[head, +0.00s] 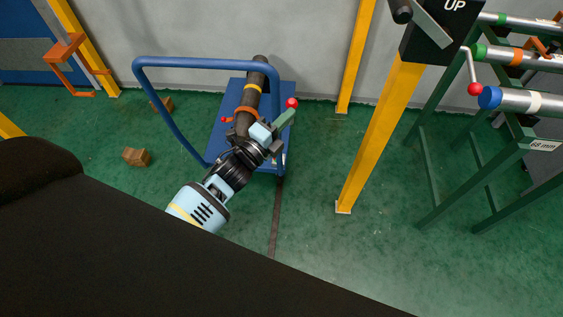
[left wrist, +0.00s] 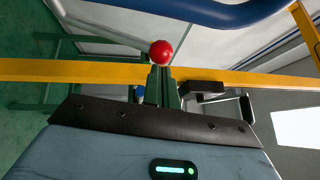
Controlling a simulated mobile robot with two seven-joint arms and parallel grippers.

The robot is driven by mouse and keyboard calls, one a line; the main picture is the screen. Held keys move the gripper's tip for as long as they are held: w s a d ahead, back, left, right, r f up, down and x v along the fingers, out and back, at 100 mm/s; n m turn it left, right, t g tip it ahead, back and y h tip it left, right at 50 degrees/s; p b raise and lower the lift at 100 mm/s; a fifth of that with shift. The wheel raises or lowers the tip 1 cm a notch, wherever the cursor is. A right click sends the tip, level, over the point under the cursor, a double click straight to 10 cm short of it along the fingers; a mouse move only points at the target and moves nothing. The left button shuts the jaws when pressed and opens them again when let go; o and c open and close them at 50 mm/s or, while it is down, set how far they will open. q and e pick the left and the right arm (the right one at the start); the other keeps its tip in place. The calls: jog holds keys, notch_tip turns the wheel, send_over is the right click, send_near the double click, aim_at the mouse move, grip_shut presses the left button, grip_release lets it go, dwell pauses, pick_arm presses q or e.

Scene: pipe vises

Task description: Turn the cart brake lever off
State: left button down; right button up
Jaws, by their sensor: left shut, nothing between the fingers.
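The blue cart (head: 225,130) stands on the green floor in the head view, with a dark pipe (head: 257,75) lying on it. A red ball knob (head: 291,103), which looks like the brake lever's end, shows at the cart's right side. My left gripper (head: 287,113) reaches over the cart, its narrow green fingers shut and empty. Its tips are at or very near the knob; I cannot tell if they touch. In the left wrist view the red knob (left wrist: 161,53) shows just beyond the shut fingertips (left wrist: 162,70). My right gripper is not in view.
The cart's blue handle (head: 205,62) loops up at its left. A yellow post (head: 380,135) and a green pipe rack (head: 480,190) stand to the right. Brown blocks (head: 136,157) lie on the floor to the left. The floor between cart and post is clear.

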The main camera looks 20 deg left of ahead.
aim_at(288, 100)
pick_arm(q)
jog(key=shift+w+a+r+p, duration=0.2)
jog(key=shift+w+r+p, duration=0.15)
jog(key=shift+w+r, duration=0.45)
jog(key=shift+w+a+r, duration=0.1)
jog(key=shift+w+a, duration=0.1)
jog(key=shift+w, duration=0.45)
jog(key=shift+w+a+r, duration=0.1)
jog(key=shift+w+a, duration=0.1)
jog(key=shift+w, duration=0.4)
jog(key=shift+w+r, duration=0.1)
jog(key=shift+r, duration=0.05)
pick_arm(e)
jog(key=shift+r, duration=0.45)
pick_arm(q)
jog(key=shift+w+a+r, duration=0.1)
jog(key=shift+r, duration=0.05)
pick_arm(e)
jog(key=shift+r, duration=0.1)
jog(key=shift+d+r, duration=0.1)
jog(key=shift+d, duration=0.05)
